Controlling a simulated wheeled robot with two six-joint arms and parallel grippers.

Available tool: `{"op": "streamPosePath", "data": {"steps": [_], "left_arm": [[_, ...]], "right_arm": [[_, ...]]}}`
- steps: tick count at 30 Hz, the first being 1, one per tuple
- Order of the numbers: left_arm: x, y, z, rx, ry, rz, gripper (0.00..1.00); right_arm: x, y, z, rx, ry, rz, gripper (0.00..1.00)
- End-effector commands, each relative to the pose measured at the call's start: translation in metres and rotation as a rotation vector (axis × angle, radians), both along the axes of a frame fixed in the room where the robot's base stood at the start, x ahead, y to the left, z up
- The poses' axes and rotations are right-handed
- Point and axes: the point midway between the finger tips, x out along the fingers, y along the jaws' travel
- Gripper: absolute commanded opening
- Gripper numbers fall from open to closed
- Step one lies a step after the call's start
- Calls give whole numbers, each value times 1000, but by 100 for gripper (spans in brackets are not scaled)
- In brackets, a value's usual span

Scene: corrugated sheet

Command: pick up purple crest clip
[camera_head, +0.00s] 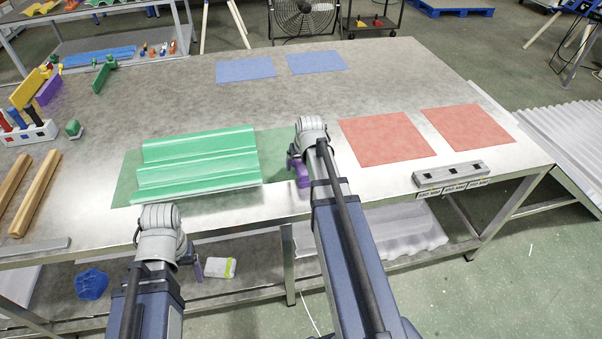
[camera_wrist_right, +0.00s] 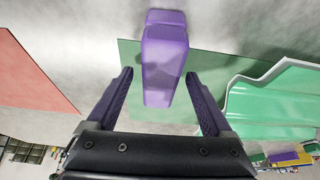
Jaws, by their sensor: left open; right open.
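A purple clip (camera_wrist_right: 165,62), a smooth long block, is in the middle of the right wrist view, over the edge of a green mat (camera_wrist_right: 208,68). My right gripper (camera_wrist_right: 158,88) is open, with one dark purple finger on each side of the clip's near end; I see no clear contact. In the head view my right gripper (camera_head: 297,168) is over the table beside the green corrugated sheet (camera_head: 196,163); purple shows there, but clip and fingers are hard to separate. My left gripper (camera_head: 198,267) is in front of the table edge, mostly hidden by its wrist.
Two red mats (camera_head: 386,139) and a grey slotted bar (camera_head: 450,178) lie to the right. Blue mats (camera_head: 245,69) are at the back. Wooden bars (camera_head: 36,193) and a tool rack (camera_head: 30,133) stand left. Another purple piece (camera_head: 48,91) is at the far left. The table middle is clear.

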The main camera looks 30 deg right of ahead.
Motion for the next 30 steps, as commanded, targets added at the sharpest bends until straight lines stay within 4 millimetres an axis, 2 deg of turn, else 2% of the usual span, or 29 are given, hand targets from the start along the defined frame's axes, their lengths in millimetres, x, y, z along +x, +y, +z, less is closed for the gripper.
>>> {"op": "streamPosePath", "data": {"steps": [30], "left_arm": [[0, 0, -7, 0, 0, 0, 77]], "right_arm": [[1, 0, -7, 0, 0, 0, 85]]}}
